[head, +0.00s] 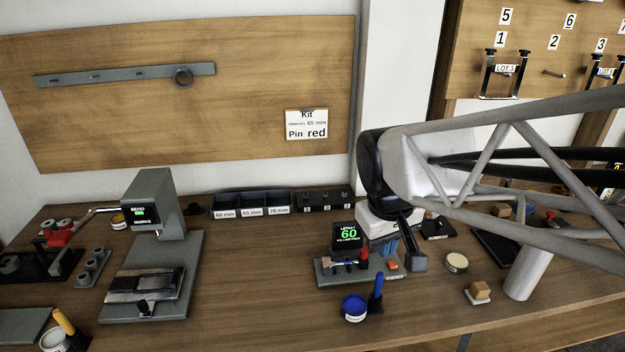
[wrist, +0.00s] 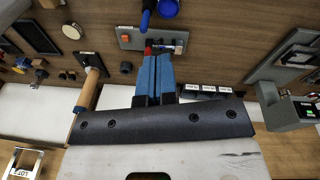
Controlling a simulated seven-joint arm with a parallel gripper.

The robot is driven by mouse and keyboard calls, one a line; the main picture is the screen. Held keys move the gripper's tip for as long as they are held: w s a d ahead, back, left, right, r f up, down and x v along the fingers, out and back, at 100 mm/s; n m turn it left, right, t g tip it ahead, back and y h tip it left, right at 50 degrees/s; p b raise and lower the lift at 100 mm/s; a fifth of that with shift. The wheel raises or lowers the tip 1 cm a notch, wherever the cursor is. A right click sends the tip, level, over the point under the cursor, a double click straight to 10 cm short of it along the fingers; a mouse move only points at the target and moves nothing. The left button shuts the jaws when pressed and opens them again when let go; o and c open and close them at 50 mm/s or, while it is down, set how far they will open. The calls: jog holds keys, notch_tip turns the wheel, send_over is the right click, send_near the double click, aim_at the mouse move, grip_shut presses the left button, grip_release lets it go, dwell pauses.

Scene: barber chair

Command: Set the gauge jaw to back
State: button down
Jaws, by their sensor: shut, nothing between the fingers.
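The length gauge (head: 335,275) stands on the bench, a grey base with a black display (head: 347,236) reading 60 millimetres. Small parts, including a red-topped one (head: 364,255), sit along its base; I cannot tell which is the jaw or where it is set. An orange button (head: 394,265) is at its right end. My gripper (head: 386,250) is over the right part of the gauge, blue fingers shut and empty. In the wrist view my gripper (wrist: 158,58) points at the gauge (wrist: 133,30), close to the red part (wrist: 149,49); contact is unclear.
A blue pot (head: 354,308) and blue-handled brush (head: 376,290) stand in front of the gauge. A round tin (head: 456,263) and wooden block (head: 480,289) are to the right. Labelled bins (head: 252,203) are behind. The bending machine (head: 153,215) is left, with clear bench between.

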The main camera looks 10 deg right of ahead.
jog(key=w+a+f+n+g+h, duration=0.1)
jog(key=w+f+n, duration=0.4)
jog(key=w, duration=0.9)
jog(key=w+a+f+n+g+h, duration=0.2)
jog(key=w+f+n, duration=0.3)
jog(key=w+f, duration=0.4)
jog(key=w+a, duration=0.1)
jog(key=w, duration=0.4)
jog(key=shift+w+a+f, duration=0.15)
jog(key=shift+w+f, duration=0.15)
jog(key=shift+f, duration=0.05)
jog(key=shift+f, duration=0.1)
send_near(360, 257)
jog(key=f, duration=0.1)
jog(key=a+f, duration=0.1)
jog(key=f, duration=0.1)
jog(key=w+a+f, duration=0.1)
jog(key=shift+w+a+f, duration=0.1)
jog(key=shift+a+f, duration=0.05)
jog(key=shift+f, duration=0.05)
jog(key=shift+s+d+r, duration=0.1)
jog(key=shift+s+d, duration=0.1)
jog(key=shift+d, duration=0.3)
jog(key=shift+s+d+r, duration=0.1)
jog(key=shift+s+d, duration=0.15)
jog(key=shift+d, duration=0.2)
jog(key=shift+s+d, duration=0.4)
jog(key=shift+d, duration=0.35)
jog(key=shift+d, duration=0.15)
